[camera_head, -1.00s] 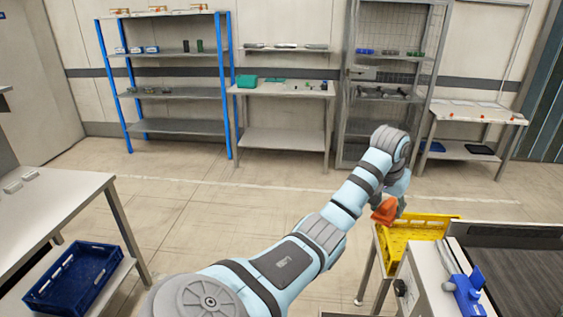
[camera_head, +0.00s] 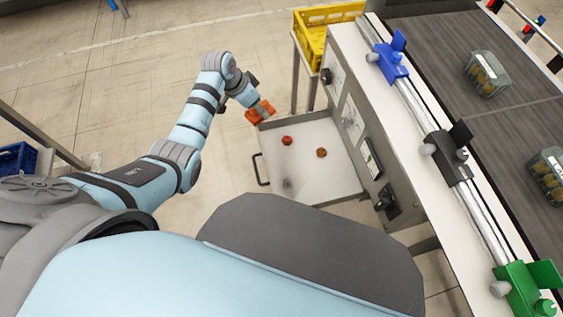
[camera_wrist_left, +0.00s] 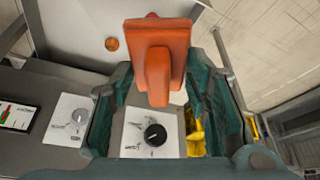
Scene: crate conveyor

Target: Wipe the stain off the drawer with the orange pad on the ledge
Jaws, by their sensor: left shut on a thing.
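My left gripper (camera_head: 251,105) is shut on the orange pad (camera_head: 260,113), at the far left corner of the open white drawer (camera_head: 325,181). In the left wrist view the pad (camera_wrist_left: 155,45) stands out between the dark green fingers, with the drawer (camera_wrist_left: 75,25) behind it. I cannot tell whether the pad touches the drawer. A faint grey stain (camera_head: 287,184) shows on the drawer's near left part. A red round thing (camera_head: 287,140) and an orange-brown round thing (camera_head: 321,153) lie in the drawer. My right gripper is not in view.
A grey cabinet with knobs (camera_head: 352,118) borders the drawer on the right, under the conveyor (camera_head: 450,60). A yellow crate (camera_head: 312,42) stands beyond the drawer. The drawer's dark handle (camera_head: 261,170) faces left over open floor. My large arm link fills the foreground.

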